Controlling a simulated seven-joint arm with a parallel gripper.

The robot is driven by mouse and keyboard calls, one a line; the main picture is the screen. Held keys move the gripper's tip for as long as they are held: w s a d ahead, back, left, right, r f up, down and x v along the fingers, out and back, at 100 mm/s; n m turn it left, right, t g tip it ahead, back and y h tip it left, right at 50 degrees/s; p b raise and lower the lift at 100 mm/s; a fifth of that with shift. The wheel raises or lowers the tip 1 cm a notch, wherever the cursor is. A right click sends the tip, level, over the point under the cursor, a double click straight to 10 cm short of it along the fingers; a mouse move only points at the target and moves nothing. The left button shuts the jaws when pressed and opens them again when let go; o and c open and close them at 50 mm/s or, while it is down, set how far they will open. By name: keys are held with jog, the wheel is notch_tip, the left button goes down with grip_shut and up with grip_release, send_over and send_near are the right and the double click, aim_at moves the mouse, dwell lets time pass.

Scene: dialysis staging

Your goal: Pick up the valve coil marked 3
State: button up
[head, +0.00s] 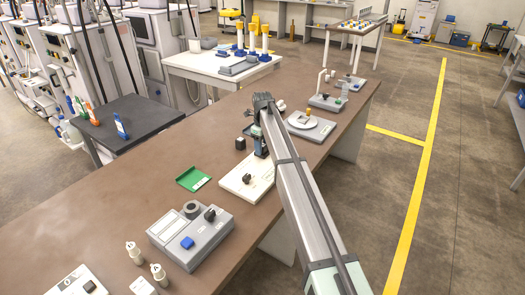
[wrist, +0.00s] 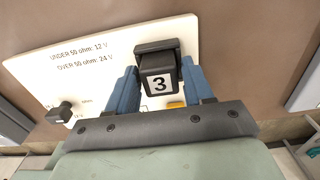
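The valve coil marked 3 (wrist: 159,82) is a dark block with a white label bearing a black 3. In the wrist view it sits between the two blue fingers of my gripper (wrist: 160,77), close against both. Whether the fingers press on it or leave a thin gap I cannot tell. In the head view my gripper (head: 261,146) is low at the far end of the cream board (head: 258,187); I cannot make out the marked coil there. The cream board also shows in the wrist view (wrist: 105,65), with printed ohm and volt text beside the coil.
A dark knob (head: 247,178) is on the board. A black block (head: 240,143) stands on the brown table left of my gripper. A green tray (head: 193,179) and a grey meter (head: 190,236) lie nearer. A scale (head: 310,125) stands beyond my arm.

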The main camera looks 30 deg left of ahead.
jog(key=c, duration=0.7)
jog(key=shift+c, duration=0.3)
jog(key=shift+r, duration=0.15)
